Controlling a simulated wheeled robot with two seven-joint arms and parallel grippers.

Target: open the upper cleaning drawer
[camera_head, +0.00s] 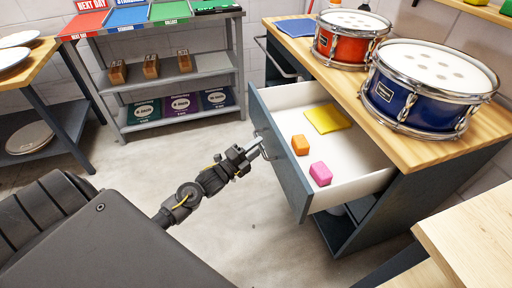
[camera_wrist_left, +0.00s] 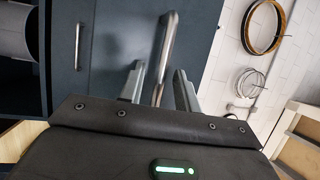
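The upper cleaning drawer (camera_head: 281,153) of the dark blue bench is pulled well out, showing its white inside. In it lie a yellow cloth (camera_head: 327,118), an orange block (camera_head: 300,145) and a pink block (camera_head: 321,174). My left gripper (camera_head: 254,149) is at the drawer front's handle. In the left wrist view, the metal handle bar (camera_wrist_left: 167,50) runs between the two fingers (camera_wrist_left: 159,86), with visible gaps on both sides, so the gripper looks open around it. Contact cannot be told. My right gripper is not in view.
A red drum (camera_head: 345,48) and a blue drum (camera_head: 420,105) stand on the wooden bench top (camera_head: 382,118). A grey shelf unit (camera_head: 165,80) stands behind. A wooden table corner (camera_head: 470,235) is at the lower right. The floor left of the drawer is clear.

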